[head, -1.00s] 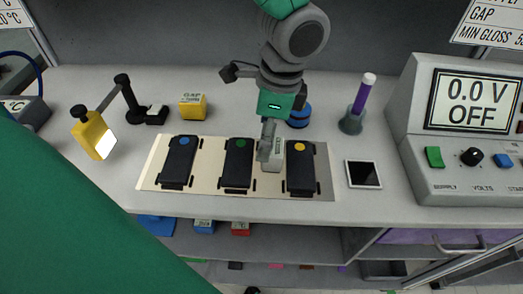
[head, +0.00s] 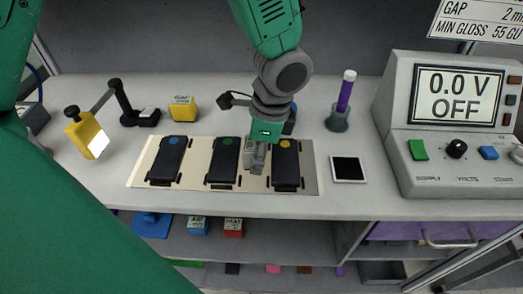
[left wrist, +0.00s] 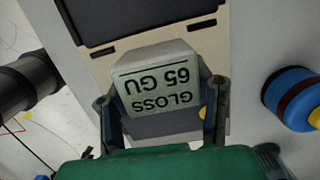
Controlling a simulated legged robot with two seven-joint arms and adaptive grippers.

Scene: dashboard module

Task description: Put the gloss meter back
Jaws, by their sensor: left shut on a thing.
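My left gripper (head: 257,160) is shut on the gloss meter (head: 247,154), a small pale grey box. It sits between the middle dark panel with a green dot (head: 223,160) and the right dark panel with a yellow dot (head: 286,166). My right gripper is not in view.
The panels, including one with a blue dot (head: 169,160), lie on a pale board (head: 197,158).

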